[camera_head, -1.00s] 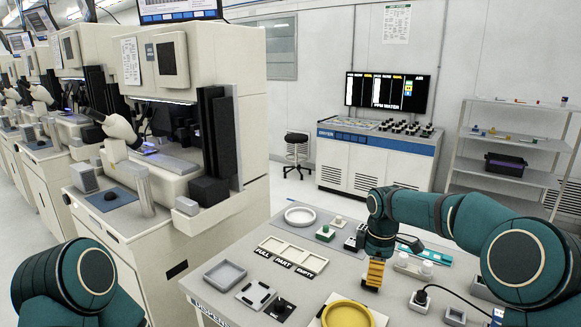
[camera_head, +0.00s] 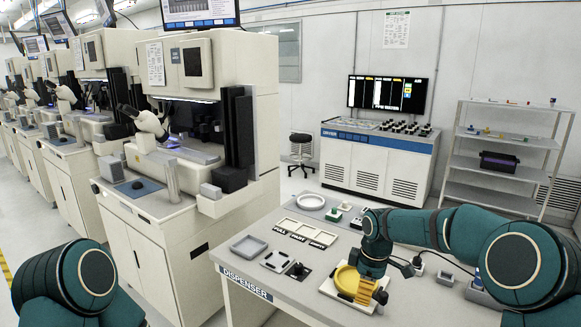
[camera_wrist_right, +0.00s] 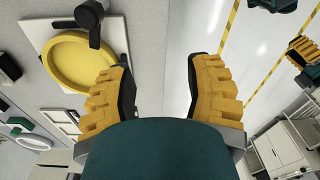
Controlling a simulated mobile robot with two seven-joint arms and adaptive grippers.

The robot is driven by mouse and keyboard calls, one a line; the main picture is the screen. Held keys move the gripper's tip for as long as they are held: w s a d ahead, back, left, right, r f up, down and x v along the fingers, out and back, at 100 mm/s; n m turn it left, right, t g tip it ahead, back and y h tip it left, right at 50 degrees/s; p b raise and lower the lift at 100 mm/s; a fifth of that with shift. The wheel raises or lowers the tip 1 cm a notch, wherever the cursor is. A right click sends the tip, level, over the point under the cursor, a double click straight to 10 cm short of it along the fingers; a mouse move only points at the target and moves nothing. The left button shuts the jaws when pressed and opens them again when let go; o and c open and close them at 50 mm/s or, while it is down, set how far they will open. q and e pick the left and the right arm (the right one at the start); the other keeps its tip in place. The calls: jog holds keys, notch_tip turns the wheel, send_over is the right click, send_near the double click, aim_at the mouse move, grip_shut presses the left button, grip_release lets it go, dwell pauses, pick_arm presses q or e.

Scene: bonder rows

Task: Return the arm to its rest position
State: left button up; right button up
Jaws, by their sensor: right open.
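My right gripper (camera_head: 370,294) hangs fingers down in the head view, in front of the round yellow dish (camera_head: 343,279) at the table's front edge. In the right wrist view the right gripper (camera_wrist_right: 157,75) has its two yellow ridged fingers wide apart with nothing between them. The yellow dish (camera_wrist_right: 80,62) lies on its pale plate beside the left finger there. My left arm shows only as a teal link at the lower left of the head view. Yellow ridged fingers, seemingly my left gripper (camera_wrist_right: 302,50), show at the right edge of the wrist view; their opening is unclear.
The dispenser table (camera_head: 233,270) carries a grey tray (camera_head: 249,246), a labelled three-part tray (camera_head: 306,233) and a white round dish (camera_head: 311,202). Bonder machines (camera_head: 190,130) stand in a row at left. A shelf rack (camera_head: 500,155) stands at back right.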

jog(key=s+a+f+m+y, duration=0.1)
jog(key=s+a+f+m, duration=0.3)
jog(key=f, duration=0.4)
jog(key=s+a+f+m+y, duration=0.2)
jog(key=s+a+f, duration=0.1)
jog(key=s+f, duration=0.4)
pick_arm(q)
jog(key=shift+w+d+f, duration=0.1)
jog(key=shift+w, duration=0.2)
pick_arm(e)
jog(key=s+a+f+m, duration=0.1)
jog(key=s+f+m, duration=0.2)
jog(key=s, duration=0.5)
jog(key=s+f+m+t, duration=0.1)
jog(key=s+f+m, duration=0.3)
jog(key=s+m, duration=0.2)
jog(key=s, duration=0.2)
jog(key=shift+s+a+f, duration=0.3)
jog(key=shift+s+a, duration=0.05)
